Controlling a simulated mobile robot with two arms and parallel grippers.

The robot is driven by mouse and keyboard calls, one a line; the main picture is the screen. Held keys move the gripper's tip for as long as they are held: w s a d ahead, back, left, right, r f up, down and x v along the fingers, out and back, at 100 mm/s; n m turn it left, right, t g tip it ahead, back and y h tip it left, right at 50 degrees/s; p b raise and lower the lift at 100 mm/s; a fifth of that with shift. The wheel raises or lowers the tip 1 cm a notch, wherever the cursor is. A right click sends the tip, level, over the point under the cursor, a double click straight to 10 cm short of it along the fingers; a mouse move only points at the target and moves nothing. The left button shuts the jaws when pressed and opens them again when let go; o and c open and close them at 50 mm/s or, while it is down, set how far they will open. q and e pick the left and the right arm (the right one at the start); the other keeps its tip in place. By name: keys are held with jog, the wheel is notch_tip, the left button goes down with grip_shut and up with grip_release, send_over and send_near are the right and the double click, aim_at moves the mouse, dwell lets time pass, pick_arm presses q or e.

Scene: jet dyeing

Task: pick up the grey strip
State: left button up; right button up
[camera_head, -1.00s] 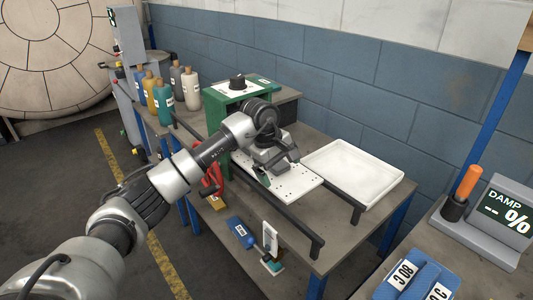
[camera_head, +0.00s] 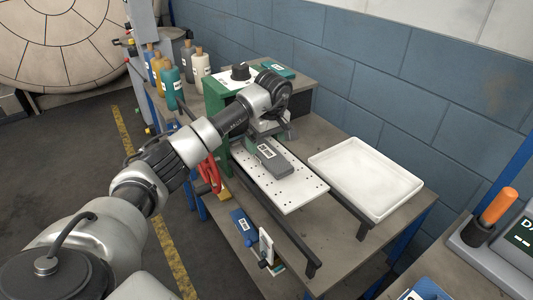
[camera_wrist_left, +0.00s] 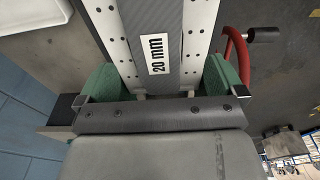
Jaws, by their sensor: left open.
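The grey strip (camera_head: 274,160) has a white label and lies on a white perforated plate (camera_head: 296,190) on the workbench. In the left wrist view the strip (camera_wrist_left: 152,18) shows its "20 mm" label and runs between white perforated margins of the plate. My left gripper (camera_head: 266,139) is low over the strip's far end, beside the green frame. In the left wrist view its green-padded fingers (camera_wrist_left: 161,82) are apart, one on each side of the strip, with gaps visible. My right gripper is out of view.
A green frame (camera_head: 216,100) stands behind the plate. A white tray (camera_head: 367,178) lies to the right, with dark rails (camera_head: 290,243) at the bench front. Several bottles (camera_head: 170,82) stand at the back left.

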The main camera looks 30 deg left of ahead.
aim_at(266, 151)
pick_arm(q)
jog(key=f, duration=0.3)
jog(key=w+a+f+p, duration=0.1)
jog(key=shift+f, duration=0.15)
jog(key=shift+a+f, duration=0.1)
jog(key=shift+f, duration=0.35)
jog(key=c, duration=1.2)
jog(key=shift+o, duration=0.2)
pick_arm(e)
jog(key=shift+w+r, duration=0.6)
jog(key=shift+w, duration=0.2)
pick_arm(q)
jog(key=shift+r, duration=0.25)
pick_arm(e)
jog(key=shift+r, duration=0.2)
